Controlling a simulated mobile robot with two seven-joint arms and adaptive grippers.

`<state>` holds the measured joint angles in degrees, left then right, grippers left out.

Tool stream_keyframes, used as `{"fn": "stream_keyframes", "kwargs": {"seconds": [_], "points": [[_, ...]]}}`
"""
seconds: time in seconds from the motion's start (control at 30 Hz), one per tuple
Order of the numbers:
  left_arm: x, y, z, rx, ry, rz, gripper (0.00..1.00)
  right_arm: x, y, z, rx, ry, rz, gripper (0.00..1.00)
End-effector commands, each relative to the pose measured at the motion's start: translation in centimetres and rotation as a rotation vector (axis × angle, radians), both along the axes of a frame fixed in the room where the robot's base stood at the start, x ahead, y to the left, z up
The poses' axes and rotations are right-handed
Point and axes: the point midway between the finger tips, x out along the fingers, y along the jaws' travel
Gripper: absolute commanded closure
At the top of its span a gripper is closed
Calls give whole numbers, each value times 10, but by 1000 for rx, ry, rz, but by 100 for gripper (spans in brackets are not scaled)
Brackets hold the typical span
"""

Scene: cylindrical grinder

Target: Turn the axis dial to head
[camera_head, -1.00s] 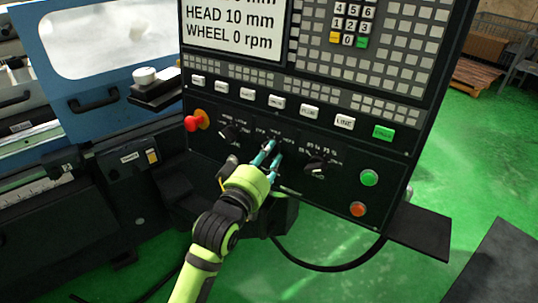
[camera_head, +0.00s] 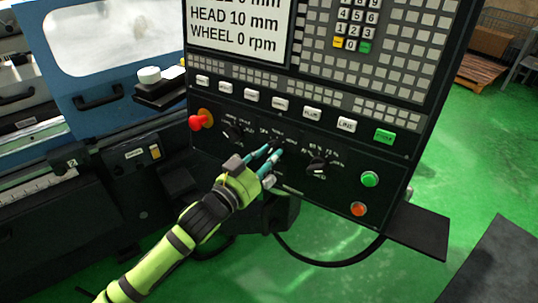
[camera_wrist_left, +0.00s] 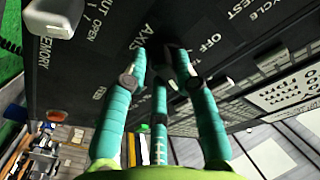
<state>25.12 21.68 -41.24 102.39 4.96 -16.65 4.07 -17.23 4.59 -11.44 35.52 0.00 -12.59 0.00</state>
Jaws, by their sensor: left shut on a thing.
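The axis dial is a dark knob on the lower control panel, between two other dials. In the head view it (camera_head: 278,143) is mostly hidden by the fingertips. My left gripper (camera_head: 272,154), with green body and teal fingers, is shut on it. In the left wrist view the fingers (camera_wrist_left: 160,75) close around the dark dial (camera_wrist_left: 172,58), beside the printed word AXIS. Which mark the dial points to cannot be read. The screen (camera_head: 240,28) reads HEAD 10 mm and WHEEL 0 rpm. My right gripper is not in view.
A red emergency button (camera_head: 197,122) and a dial (camera_head: 234,131) sit left of the axis dial. Another dial (camera_head: 317,166), a green button (camera_head: 369,179) and an orange button (camera_head: 358,209) sit right. White keys (camera_head: 281,104) run above. A dark shelf (camera_head: 412,229) juts out at lower right.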

Motion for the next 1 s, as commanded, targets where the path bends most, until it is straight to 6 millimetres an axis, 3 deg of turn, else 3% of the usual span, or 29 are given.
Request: {"fn": "stream_keyframes", "kwargs": {"seconds": [0.03,0.4,1.0], "points": [[2,2,15,25,-47,-7,100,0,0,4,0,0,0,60],[2,1,15,192,-154,-45,100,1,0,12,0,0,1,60],[2,-1,14,235,-182,-58,100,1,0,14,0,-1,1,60]]}}
